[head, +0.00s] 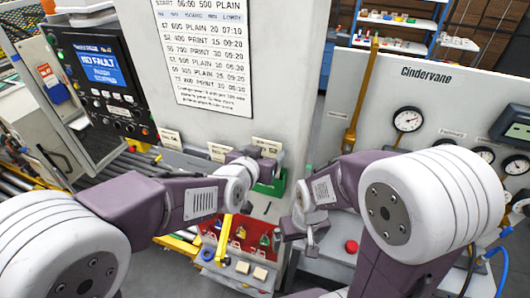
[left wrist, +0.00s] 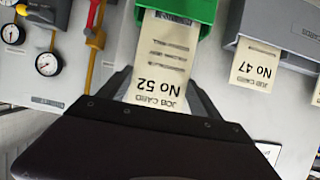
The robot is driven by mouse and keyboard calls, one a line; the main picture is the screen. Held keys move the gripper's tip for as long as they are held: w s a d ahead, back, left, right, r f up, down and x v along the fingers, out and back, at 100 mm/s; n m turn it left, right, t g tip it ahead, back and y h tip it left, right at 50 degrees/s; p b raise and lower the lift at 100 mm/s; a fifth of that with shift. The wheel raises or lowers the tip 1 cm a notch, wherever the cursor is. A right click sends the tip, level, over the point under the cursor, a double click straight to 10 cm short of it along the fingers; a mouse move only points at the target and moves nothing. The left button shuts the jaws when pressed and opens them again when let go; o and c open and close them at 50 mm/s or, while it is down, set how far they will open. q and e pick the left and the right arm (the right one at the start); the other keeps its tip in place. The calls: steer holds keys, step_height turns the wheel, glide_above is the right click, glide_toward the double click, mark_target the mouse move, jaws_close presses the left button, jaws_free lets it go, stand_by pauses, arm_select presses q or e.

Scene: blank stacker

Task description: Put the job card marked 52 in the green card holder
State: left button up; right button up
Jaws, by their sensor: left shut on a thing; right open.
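The cream job card marked No 52 (left wrist: 160,65) stands between the fingers of my left gripper (left wrist: 160,90) in the left wrist view, its print upside down. Its far end lies within the walls of the green card holder (left wrist: 205,10); how deep it sits I cannot tell. In the head view my left gripper (head: 268,165) is shut at the panel, just above the green holder (head: 271,188). A cream card top (head: 267,145) shows there, its writing too small to read. My right gripper (head: 310,236) is open and empty, lower and to the right.
A card marked No 47 (left wrist: 254,62) sits in a grey holder (left wrist: 285,30) beside the green one. A red tray (head: 235,262) with small parts lies below. Gauges (head: 407,119) and a yellow lever (head: 350,140) are to the right.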

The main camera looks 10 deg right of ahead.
arm_select(q)
steer(key=shift+f+b, duration=0.3)
steer(key=shift+f, duration=0.15)
steer(key=o, duration=1.4)
steer(key=shift+o, duration=0.2)
steer(key=shift+s+a+r, duration=0.2)
steer(key=shift+s, duration=0.15)
steer(key=v, duration=0.8)
